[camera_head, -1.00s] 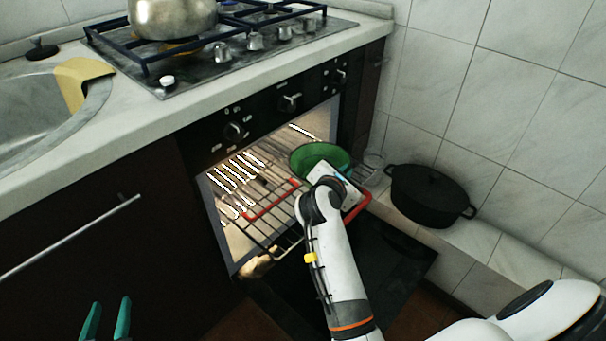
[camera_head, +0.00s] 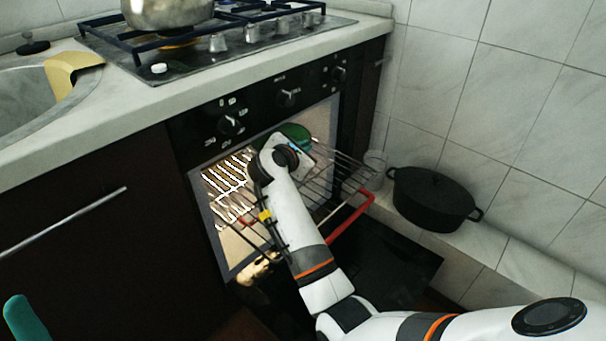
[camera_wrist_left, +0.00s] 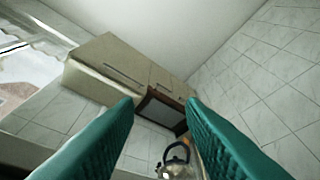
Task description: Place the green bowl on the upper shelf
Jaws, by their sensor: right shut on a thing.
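The green bowl (camera_head: 296,132) is at the oven opening in the head view, partly hidden behind my right gripper and wrist. My right gripper (camera_head: 302,150) is shut on the bowl; its fingertips are mostly hidden. The wire oven shelf (camera_head: 345,171) sticks out of the lit oven, below and around the bowl, with red bars at its front. I cannot tell whether the bowl touches a shelf. My left gripper (camera_wrist_left: 162,100) is open and empty in the left wrist view, far from the bowl; one teal finger shows at the head view's lower left.
The oven door (camera_head: 385,262) hangs open below the shelf. A black lidded pot (camera_head: 432,198) stands on the tiled ledge to the right, near a clear glass (camera_head: 374,168). A metal pot (camera_head: 167,12) is on the hob above. Wall cabinets (camera_wrist_left: 125,75) show in the left wrist view.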

